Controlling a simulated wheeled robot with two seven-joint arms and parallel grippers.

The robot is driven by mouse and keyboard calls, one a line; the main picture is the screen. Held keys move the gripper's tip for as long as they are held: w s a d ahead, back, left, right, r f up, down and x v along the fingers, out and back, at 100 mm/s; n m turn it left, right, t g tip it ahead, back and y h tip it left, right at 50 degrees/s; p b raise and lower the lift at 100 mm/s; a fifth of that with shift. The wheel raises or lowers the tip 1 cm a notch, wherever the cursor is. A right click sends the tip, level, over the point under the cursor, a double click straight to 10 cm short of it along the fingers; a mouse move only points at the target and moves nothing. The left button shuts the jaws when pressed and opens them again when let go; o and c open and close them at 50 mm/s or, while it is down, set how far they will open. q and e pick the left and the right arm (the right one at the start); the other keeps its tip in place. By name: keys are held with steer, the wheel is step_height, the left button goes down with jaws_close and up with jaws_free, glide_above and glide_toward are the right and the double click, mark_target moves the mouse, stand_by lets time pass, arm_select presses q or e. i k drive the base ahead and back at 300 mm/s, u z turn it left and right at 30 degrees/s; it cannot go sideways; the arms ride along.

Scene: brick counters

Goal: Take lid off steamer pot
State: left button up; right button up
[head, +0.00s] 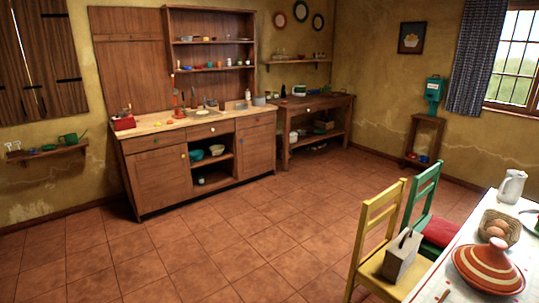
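No pot in the head view can be surely told as the steamer pot. A small grey pot-like vessel (259,100) stands at the right end of the wooden sink counter (160,128); it is too small to tell whether a lid is on it. A red dish with pale stripes and a cone-shaped top (488,267) sits on the white table (425,288) at the lower right, its top in place. Neither of my grippers is in view.
A yellow chair (375,262) with a box-like grey thing (403,256) on its seat and a green chair (423,200) stand by the table. A side table (318,103) stands right of the counter. The tiled floor (215,240) before the counter is clear.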

mark_target(255, 103)
steer(key=i, duration=5.75)
steer(key=u, duration=0.3)
